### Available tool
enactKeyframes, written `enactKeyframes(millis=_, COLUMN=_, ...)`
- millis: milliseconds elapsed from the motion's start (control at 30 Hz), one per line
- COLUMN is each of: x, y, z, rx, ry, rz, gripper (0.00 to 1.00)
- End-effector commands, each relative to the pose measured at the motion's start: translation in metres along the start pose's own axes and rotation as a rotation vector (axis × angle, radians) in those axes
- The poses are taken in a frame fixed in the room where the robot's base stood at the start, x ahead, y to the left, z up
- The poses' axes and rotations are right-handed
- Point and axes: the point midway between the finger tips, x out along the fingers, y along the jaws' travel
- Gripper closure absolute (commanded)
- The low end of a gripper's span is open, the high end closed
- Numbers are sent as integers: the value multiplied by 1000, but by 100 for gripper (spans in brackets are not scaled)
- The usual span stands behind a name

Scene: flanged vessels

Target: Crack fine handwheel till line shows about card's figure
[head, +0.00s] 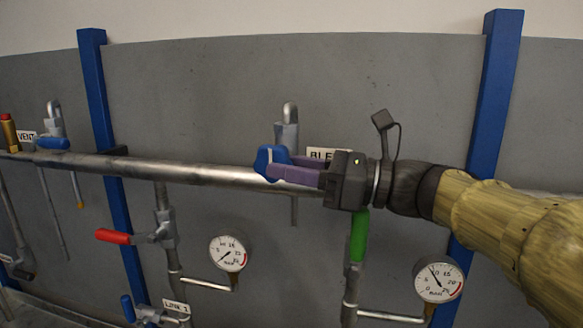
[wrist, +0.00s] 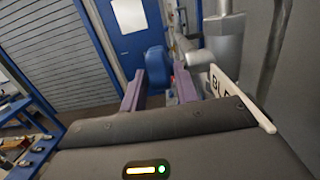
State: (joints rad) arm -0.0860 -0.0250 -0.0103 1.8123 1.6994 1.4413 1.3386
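A blue handle (head: 268,160), likely the handwheel, sits on a grey valve (head: 287,135) at the horizontal pipe, beside a partly hidden label (head: 322,153) reading "BLE". My gripper (head: 285,170) is at this handle with its purple fingers. In the wrist view the fingers (wrist: 160,85) stand apart, and the blue handle (wrist: 153,60) shows between and beyond the tips, with a gap at the right finger. Contact cannot be told. The right gauge (head: 440,279) has its needle pointing up-left, around 5 to 10. The left gauge (head: 228,253) has its needle toward lower left. No figure card is readable.
A red lever (head: 113,236) and a green lever (head: 359,235) sit on lower branch pipes. A valve with a blue handle (head: 52,143) stands by the "VENT" label (head: 26,136). Blue posts (head: 490,100) and the long pipe (head: 200,172) bound the space before the grey wall.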

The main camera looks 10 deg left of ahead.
Motion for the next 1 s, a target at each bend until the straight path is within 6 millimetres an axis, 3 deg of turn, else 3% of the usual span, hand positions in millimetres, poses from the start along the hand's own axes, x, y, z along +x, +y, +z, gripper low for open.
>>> enactKeyframes(millis=567, x=-8, y=0, z=0, rx=-1, ry=0, rz=-1, gripper=70)
enactKeyframes(millis=1000, x=-87, y=-1, z=-1, rx=0, ry=0, rz=-4, gripper=70)
